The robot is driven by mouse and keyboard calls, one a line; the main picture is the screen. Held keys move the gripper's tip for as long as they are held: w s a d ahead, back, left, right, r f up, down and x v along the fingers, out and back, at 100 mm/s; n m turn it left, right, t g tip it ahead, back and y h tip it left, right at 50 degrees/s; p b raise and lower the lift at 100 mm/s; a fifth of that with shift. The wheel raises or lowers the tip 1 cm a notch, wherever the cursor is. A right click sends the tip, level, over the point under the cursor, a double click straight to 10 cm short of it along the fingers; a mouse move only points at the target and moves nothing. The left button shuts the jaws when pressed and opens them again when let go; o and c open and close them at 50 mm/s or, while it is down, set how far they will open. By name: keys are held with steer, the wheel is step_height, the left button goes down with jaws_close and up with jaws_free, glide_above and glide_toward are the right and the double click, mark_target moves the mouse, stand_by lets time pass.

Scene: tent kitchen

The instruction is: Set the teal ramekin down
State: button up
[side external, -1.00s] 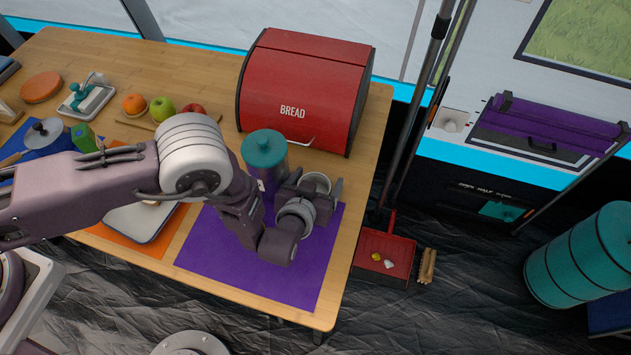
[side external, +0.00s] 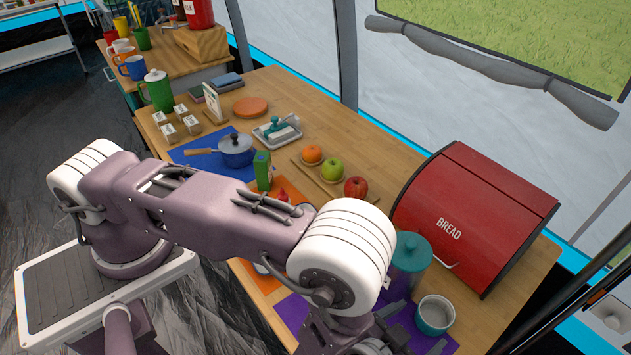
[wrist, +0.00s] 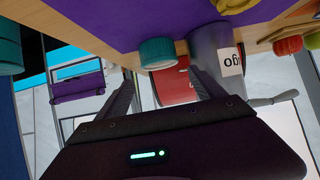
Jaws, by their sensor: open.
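The teal ramekin (side external: 434,316), with a pale inside, stands upright on the purple mat (side external: 294,312), just right of the teal-lidded canister (side external: 411,254). My gripper (side external: 392,325) is to the left of the ramekin, low over the mat and partly cut off by the bottom edge. In the wrist view, where the table shows upside down, the ramekin (wrist: 158,54) is ahead of my gripper (wrist: 163,75). The two fingers are spread wide with nothing between them. The ramekin appears clear of the fingertips.
A red bread box (side external: 474,216) stands behind the canister. Apples and an orange (side external: 312,153) lie on a board to the left. A blue pot (side external: 235,150) and a green carton (side external: 263,170) are farther left. The canister is close beside the ramekin.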

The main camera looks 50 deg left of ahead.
steer(key=w+d+r+n+g+h, duration=0.1)
steer(key=w+r, duration=0.2)
steer(key=r, duration=0.3)
steer(key=w+r+g+h, duration=0.1)
steer(key=w+r, duration=0.2)
steer(key=r, duration=0.2)
steer(key=s+a+r+g+h, duration=0.1)
steer(key=a+r, duration=0.4)
steer(key=r, duration=0.5)
steer(key=s+a+r+g+h, duration=0.15)
steer(key=a+r, duration=0.25)
steer(key=r, duration=0.5)
steer(key=s+a+r+g+y, duration=0.1)
steer(key=s+a+r+y, duration=0.1)
steer(key=s+a, duration=0.8)
steer(key=s+a+r+m+g+y, duration=0.1)
steer(key=s+a+r+y, duration=0.1)
steer(key=s+a, duration=0.8)
steer(key=shift+s+a+r, duration=0.2)
steer(key=shift+s+r, duration=0.3)
steer(key=shift+s, duration=0.45)
steer(key=shift+y, duration=0.25)
